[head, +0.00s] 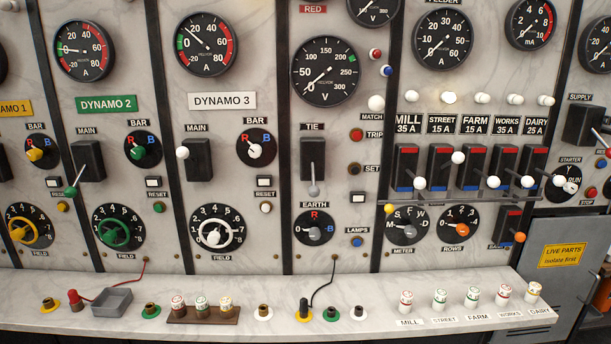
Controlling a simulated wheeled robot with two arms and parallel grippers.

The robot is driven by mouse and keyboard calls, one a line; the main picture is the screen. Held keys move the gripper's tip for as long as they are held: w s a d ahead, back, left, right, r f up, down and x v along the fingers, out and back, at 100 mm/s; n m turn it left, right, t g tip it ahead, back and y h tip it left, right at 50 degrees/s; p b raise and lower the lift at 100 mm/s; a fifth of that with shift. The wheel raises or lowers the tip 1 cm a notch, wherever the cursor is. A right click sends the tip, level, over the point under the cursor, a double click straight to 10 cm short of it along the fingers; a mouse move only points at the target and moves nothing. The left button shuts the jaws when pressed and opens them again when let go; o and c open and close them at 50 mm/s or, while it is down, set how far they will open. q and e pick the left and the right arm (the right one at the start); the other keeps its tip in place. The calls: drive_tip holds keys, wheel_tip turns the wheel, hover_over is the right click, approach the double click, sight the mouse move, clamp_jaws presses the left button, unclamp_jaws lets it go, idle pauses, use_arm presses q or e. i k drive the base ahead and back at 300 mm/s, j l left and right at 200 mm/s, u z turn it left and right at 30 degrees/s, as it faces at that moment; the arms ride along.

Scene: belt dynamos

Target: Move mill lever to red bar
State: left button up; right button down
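The mill switch (404,168) is a dark box under the MILL 35 A label (408,125). It has a red bar (408,150) at its top and a blue bar (403,188) at its bottom. The mill lever's white knob (419,183) sits low, by the blue end and away from the red bar. Neither of my grippers shows in the head view.
Similar switches for street (438,165), farm, works and dairy stand close to the right; the street knob (458,157) sits higher than its neighbours. A thin rail (450,199) runs below. The marble ledge (370,290) carries labelled plugs (405,302) and a grey tray (110,301).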

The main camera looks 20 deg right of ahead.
sight(419, 182)
drive_tip(key=z, duration=1.2)
